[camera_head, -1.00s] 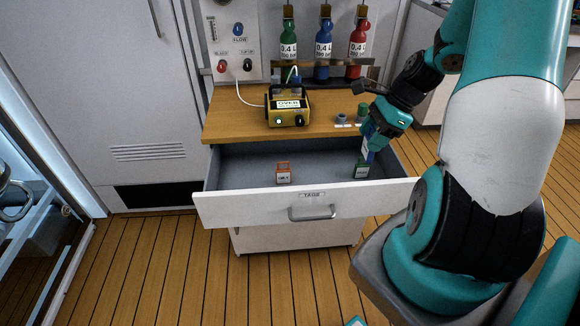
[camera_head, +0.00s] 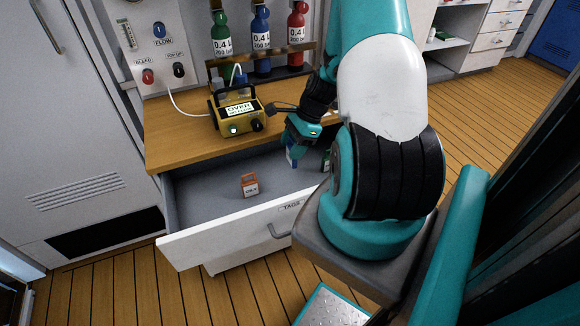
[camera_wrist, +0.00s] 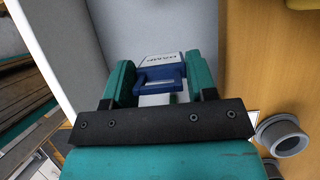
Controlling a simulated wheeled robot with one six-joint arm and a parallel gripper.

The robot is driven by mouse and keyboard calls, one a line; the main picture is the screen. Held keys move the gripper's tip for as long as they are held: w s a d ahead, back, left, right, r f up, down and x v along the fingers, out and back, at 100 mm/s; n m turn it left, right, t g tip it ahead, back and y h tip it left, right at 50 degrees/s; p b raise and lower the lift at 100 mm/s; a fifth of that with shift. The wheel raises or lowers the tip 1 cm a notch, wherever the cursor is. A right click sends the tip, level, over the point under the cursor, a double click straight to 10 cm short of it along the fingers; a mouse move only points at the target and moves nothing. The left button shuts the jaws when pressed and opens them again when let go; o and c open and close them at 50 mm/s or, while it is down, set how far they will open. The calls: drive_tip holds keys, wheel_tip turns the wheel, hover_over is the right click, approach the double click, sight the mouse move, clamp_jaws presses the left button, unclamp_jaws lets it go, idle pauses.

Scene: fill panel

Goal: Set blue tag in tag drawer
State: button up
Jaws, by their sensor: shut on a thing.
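The blue tag (camera_wrist: 160,76), with a white label face, is between the two teal fingers of my gripper (camera_wrist: 155,85) in the wrist view. In the head view my gripper (camera_head: 297,140) is shut on the blue tag (camera_head: 291,155), over the right part of the open tag drawer (camera_head: 205,190). Whether the tag touches the drawer floor I cannot tell. An orange tag (camera_head: 249,186) stands in the drawer at the left. A green tag (camera_head: 326,160) is in the drawer to the right of my gripper, partly hidden by my arm.
The drawer front (camera_head: 225,237) has a handle (camera_head: 281,229). A yellow device (camera_head: 238,114) stands on the wooden top (camera_head: 170,140) behind. Green, blue and red bottles (camera_head: 261,45) stand at the back. The drawer's middle is clear.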

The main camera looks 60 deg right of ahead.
wheel_tip(320, 180, down, 8)
idle(0.4)
drive_tip(key=shift+f, duration=0.15)
drive_tip(key=o, duration=1)
drive_tip(key=shift+c, duration=0.2)
